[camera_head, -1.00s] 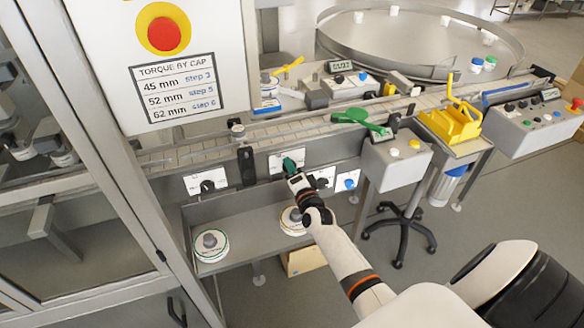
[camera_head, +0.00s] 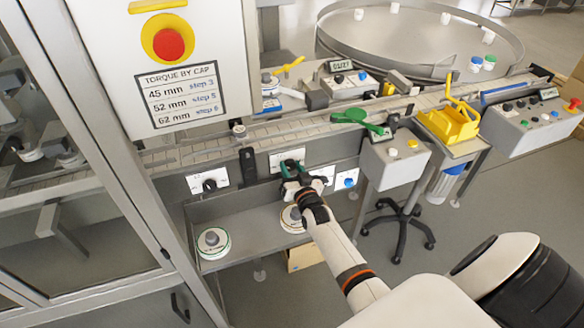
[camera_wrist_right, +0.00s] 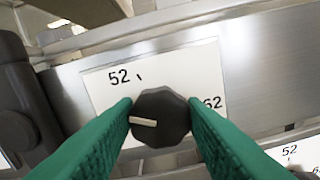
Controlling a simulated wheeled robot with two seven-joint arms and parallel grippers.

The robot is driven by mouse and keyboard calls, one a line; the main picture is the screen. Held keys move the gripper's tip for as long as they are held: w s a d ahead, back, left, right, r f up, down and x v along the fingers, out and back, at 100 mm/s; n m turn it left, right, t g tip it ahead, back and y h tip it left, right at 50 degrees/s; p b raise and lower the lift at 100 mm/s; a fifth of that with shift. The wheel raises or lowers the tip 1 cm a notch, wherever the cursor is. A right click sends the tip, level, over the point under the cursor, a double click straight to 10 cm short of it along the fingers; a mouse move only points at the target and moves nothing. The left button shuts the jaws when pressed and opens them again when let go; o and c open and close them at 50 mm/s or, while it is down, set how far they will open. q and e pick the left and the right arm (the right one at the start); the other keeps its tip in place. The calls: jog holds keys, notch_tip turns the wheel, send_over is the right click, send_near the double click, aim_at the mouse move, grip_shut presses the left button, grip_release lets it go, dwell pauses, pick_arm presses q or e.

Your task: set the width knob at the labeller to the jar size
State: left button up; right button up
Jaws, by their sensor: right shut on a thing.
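A dark, faceted knob (camera_wrist_right: 160,117) sits on a white plate (camera_wrist_right: 190,70) on the machine's front in the right wrist view. The plate shows 52 with a tick at upper left and 62 at right. Any mark where the pointer aims is hidden by the left finger. My right gripper (camera_wrist_right: 162,125) has green fingers shut on the knob's two sides. In the head view the right gripper (camera_head: 291,172) is at the middle plate (camera_head: 280,157) below the conveyor. My left gripper is out of view.
Other knobs flank it: a black one (camera_head: 209,185) at left and a blue one (camera_head: 349,182) at right. A shelf below holds round pieces (camera_head: 214,243). A sign (camera_head: 182,95) lists torque by cap.

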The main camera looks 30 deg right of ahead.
jog(key=n, duration=0.4)
jog(key=shift+a+f+n, duration=0.1)
jog(key=shift+f+n, duration=0.05)
jog(key=shift+n, duration=1.65)
jog(key=o, duration=1)
jog(key=b+v, duration=0.1)
jog(key=v, duration=1.1)
jog(key=shift+s, duration=0.1)
